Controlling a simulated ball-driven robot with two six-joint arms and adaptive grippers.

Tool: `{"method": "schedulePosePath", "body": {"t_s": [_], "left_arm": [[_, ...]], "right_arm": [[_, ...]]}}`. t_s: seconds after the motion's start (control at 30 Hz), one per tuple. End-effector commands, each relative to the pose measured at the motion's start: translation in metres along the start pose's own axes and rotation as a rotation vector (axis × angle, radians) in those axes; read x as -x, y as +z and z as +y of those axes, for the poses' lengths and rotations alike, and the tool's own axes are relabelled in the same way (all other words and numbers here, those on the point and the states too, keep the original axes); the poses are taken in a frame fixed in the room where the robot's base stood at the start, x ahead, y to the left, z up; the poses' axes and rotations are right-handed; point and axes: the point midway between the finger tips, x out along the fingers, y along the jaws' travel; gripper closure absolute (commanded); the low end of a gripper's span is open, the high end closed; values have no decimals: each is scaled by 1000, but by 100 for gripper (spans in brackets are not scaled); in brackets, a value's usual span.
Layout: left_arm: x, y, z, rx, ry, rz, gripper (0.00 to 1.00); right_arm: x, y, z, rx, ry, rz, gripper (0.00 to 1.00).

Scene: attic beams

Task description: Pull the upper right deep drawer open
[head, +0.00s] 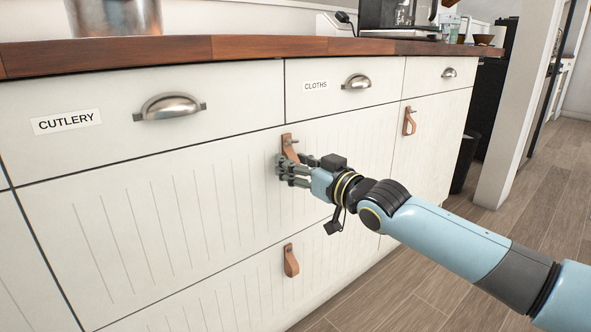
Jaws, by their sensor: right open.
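A wide, white, grooved deep drawer (150,200) fills the middle of the cabinet and looks shut, its front flush. Its brown leather loop pull (288,142) hangs near the top from a small peg. My right gripper (281,170) is open at this pull, its fingers around or just in front of the lower part. The fingers hide that part, and I cannot tell whether they touch it. A lower deep drawer (240,300) has its own leather pull (291,260) and looks shut. My left gripper is not in view.
Shallow drawers labelled CUTLERY (66,122) and CLOTHS (315,86) sit above, with metal cup handles. A narrower front (430,150) with a leather pull (409,121) stands to the right. The wooden worktop (250,46) overhangs slightly. The plank floor (530,200) at right is clear.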

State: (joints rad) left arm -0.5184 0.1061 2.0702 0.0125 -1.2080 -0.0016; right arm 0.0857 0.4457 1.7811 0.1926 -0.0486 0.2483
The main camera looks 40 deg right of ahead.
Motion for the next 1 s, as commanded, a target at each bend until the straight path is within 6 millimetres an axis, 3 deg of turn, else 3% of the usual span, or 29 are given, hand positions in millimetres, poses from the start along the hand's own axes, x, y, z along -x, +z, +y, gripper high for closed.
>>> {"method": "schedulePosePath", "body": {"t_s": [0.23, 0.57, 1.0], "left_arm": [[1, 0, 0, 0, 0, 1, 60], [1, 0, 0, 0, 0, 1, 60], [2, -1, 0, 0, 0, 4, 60]], "right_arm": [[0, -1, 0, 0, 0, 0, 56], [0, 0, 0, 0, 0, 0, 99], [0, -1, 0, -1, 1, -1, 100]]}}
